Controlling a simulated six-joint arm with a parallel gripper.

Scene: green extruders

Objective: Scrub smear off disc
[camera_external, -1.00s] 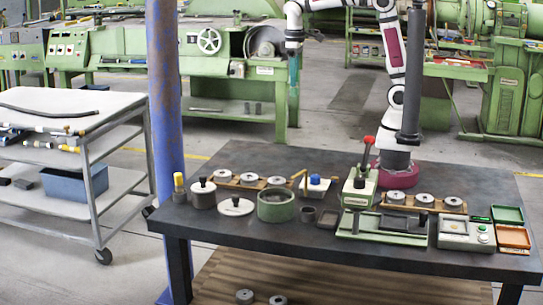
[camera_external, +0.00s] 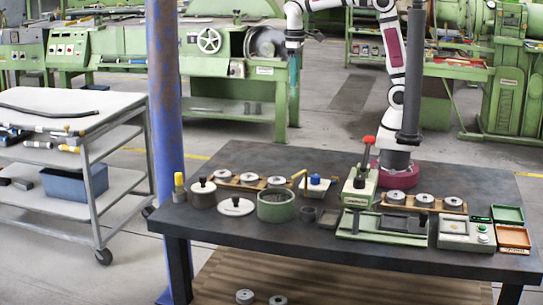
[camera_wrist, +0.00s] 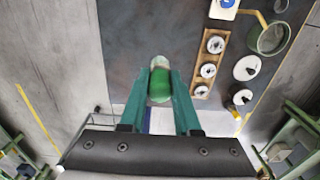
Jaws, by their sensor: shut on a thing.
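My gripper (camera_wrist: 160,92) has two teal fingers, shut on a small rounded green piece with a pale end (camera_wrist: 159,84). In the external view my gripper (camera_external: 294,68) hangs high, beyond the far left part of the table and apart from everything on it. The held piece cannot be made out there. Grey discs sit in a left wooden rack (camera_external: 262,185) and a right wooden rack (camera_external: 408,206). The wrist view shows three discs (camera_wrist: 207,70) in one rack, at upper right. A smear cannot be made out on any disc.
The table's back left is clear.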

